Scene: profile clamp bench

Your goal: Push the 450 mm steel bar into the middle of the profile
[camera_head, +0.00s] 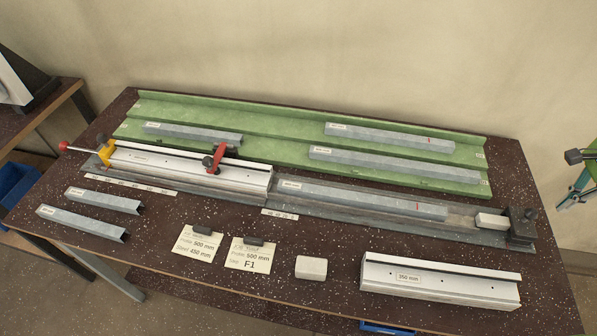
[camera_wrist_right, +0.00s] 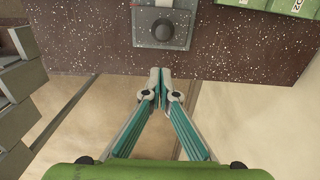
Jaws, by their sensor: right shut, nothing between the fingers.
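The long grey steel bar (camera_head: 360,198) lies in the dark channel right of the white profile (camera_head: 190,168). Its labelled left end is at the profile's open right end; I cannot tell whether it is inside. The profile sits under a red clamp (camera_head: 215,158) and a yellow clamp (camera_head: 104,149). A small pale block (camera_head: 490,220) stands right of the bar, near the dark end stop (camera_head: 521,226). My right gripper (camera_head: 563,205) is at the right edge, off the table; its fingertips are together and empty in the right wrist view (camera_wrist_right: 161,75). My left gripper is out of view.
A green rack (camera_head: 270,145) with several grey bars runs along the back. Two short bars (camera_head: 103,200) lie at front left. Cards (camera_head: 198,245), a pale block (camera_head: 311,267) and a 350 mm profile (camera_head: 440,280) occupy the front.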

